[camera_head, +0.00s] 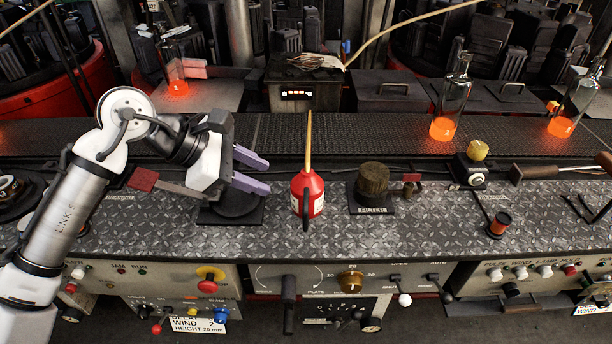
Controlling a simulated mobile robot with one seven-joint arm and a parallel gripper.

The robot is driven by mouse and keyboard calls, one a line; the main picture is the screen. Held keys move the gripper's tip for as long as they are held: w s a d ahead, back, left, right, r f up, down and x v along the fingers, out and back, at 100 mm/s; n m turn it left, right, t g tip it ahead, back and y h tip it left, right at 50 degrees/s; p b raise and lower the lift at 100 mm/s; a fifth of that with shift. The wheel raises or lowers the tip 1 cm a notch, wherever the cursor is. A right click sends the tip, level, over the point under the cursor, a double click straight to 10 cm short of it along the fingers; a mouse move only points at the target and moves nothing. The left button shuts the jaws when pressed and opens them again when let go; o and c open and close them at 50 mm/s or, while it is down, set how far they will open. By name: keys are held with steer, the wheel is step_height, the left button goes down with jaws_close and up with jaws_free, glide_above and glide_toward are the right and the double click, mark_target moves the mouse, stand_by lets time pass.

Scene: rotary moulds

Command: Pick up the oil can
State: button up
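The oil can (299,189) is red with a pale label and a long, thin tan spout pointing up. It stands upright on the metal tread-plate bench (270,235), near the middle of the head view. A dark handle or lever runs down its front. My gripper (268,174) is just left of the can, with its two purple fingers spread apart and pointing right toward it. The fingers are open and empty, with a small gap between them and the can.
A dark brown cylinder (373,179) stands on a black base right of the can. A black round piece (236,203) lies under my gripper. A red-ended tool (144,180) lies to the left. Glowing glass bottles (453,95) stand behind. Knobs and levers line the front panel.

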mark_target(306, 227)
steer(key=shift+n+g, duration=0.8)
steer(key=shift+g, duration=0.1)
steer(key=d+f, duration=0.1)
steer(key=f, duration=0.1)
steer(key=s+d+f, duration=0.1)
steer(key=d+f, duration=0.1)
steer(key=d+f+p, duration=0.1)
steer(key=f, duration=0.1)
steer(key=shift+s+d+f, duration=0.15)
steer(key=shift+d+f, duration=0.15)
steer(key=shift+f, duration=0.05)
steer(key=shift+p+x, duration=0.7)
steer(key=shift+x, duration=2.4)
steer(key=shift+a+f, duration=0.1)
steer(key=shift+a, duration=0.15)
jaws_close()
